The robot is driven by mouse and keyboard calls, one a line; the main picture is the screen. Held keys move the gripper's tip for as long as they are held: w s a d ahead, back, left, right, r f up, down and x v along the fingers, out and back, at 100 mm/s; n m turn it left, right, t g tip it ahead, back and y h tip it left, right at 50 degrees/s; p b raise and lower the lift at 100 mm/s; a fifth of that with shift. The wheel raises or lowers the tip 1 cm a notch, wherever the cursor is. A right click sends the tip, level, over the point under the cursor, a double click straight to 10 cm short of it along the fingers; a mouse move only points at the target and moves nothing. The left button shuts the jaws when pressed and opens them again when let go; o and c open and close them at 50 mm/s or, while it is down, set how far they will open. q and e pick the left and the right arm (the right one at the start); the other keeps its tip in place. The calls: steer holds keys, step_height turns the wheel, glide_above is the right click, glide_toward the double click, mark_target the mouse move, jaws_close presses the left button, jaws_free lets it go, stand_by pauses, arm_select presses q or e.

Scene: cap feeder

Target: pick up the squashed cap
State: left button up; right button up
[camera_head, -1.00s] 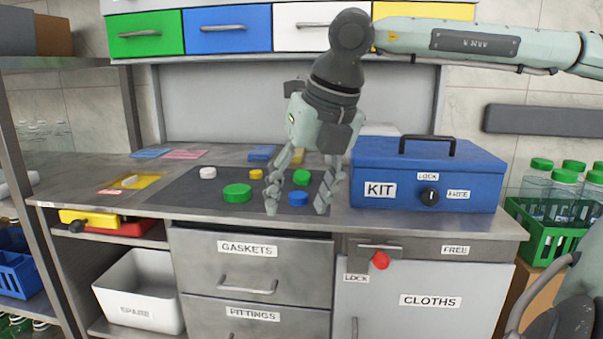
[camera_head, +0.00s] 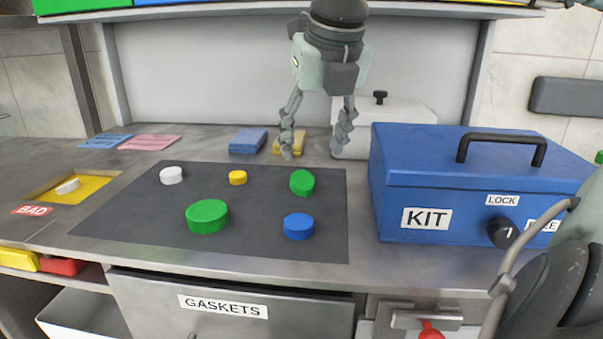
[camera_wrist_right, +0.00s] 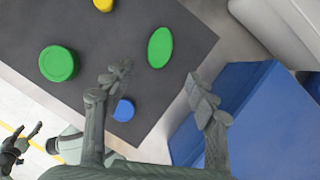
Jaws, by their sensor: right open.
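The squashed cap is the green oval one (camera_head: 302,182) at the back right of the dark mat (camera_head: 255,245). Its oval outline is clear in the right wrist view (camera_wrist_right: 160,47). My right gripper (camera_head: 316,142) is open and empty above the back of the mat, apart from the cap. In the right wrist view, its fingers (camera_wrist_right: 160,85) are spread, with the squashed cap beyond the tips. A small dark gripper, seemingly my left (camera_wrist_right: 22,140), shows at the lower left there; its jaws are too small to read.
The mat also holds a larger round green cap (camera_head: 207,216), a blue cap (camera_head: 298,226), a yellow cap (camera_head: 237,177) and a white cap (camera_head: 172,175). The blue KIT box (camera_head: 430,190) stands close on the right. A yellow BAD recess (camera_head: 95,187) with a white piece lies left.

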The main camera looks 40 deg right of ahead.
mark_target(305, 183)
steer(key=x, duration=0.7)
steer(key=shift+w+a+f, duration=0.1)
steer(key=shift+w+f, duration=0.05)
steer(key=shift+f, duration=0.15)
steer(key=c, duration=0.9)
